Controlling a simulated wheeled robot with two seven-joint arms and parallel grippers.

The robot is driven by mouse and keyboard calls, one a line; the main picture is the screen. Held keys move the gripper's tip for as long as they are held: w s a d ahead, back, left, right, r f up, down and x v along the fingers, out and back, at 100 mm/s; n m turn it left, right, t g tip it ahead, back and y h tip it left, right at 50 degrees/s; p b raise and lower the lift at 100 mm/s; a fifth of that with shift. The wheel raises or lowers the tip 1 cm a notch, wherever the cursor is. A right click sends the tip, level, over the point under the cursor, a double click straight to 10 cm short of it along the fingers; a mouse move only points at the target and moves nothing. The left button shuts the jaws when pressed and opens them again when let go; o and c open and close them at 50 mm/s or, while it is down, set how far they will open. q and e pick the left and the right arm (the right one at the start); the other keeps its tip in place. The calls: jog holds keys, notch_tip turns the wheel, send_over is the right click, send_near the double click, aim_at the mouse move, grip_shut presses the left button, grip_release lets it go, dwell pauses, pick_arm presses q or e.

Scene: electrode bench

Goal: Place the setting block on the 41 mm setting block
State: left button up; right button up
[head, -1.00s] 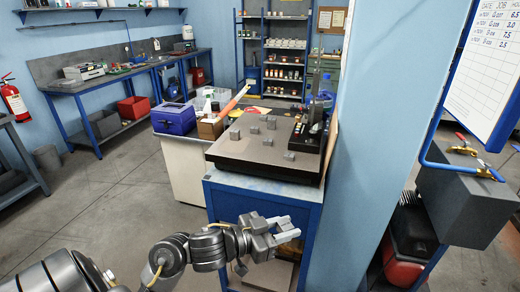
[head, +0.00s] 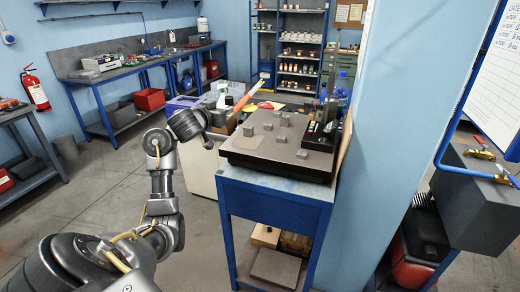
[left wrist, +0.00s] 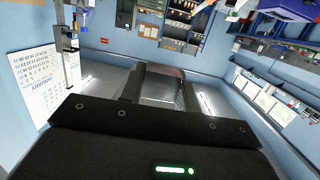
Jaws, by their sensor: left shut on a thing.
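I cannot tell by size which is the 41 mm setting block. My right gripper is not in view.
The plate rests on a blue stand (head: 272,200). A dark instrument (head: 320,130) stands at its right rear. A blue wall column (head: 395,120) rises close on the right.

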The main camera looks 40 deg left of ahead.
pick_arm(q)
jog(key=shift+a+f, duration=0.8)
jog(key=shift+f, duration=0.2)
send_over(260, 149)
jog(key=s+a, duration=0.3)
notch_tip(260, 149, down, 4)
jog(key=f, duration=0.1)
jog(key=w+d+f+p, duration=0.1)
jog(key=w+d+f, duration=0.1)
jog(key=f, duration=0.1)
jog(key=shift+w+d+f+p, duration=0.35)
jog(key=shift+w+f, duration=0.05)
jog(key=shift+f, duration=0.25)
jog(key=f+p, duration=0.2)
jog(key=shift+w+d+f+p, duration=0.2)
jog(key=shift+f+p, duration=0.05)
jog(key=shift+p, duration=0.1)
jog(key=shift+f, duration=0.25)
jog(key=shift+s+f+y, duration=0.1)
jog(key=shift+f+y, duration=0.05)
jog(key=shift+y, duration=0.15)
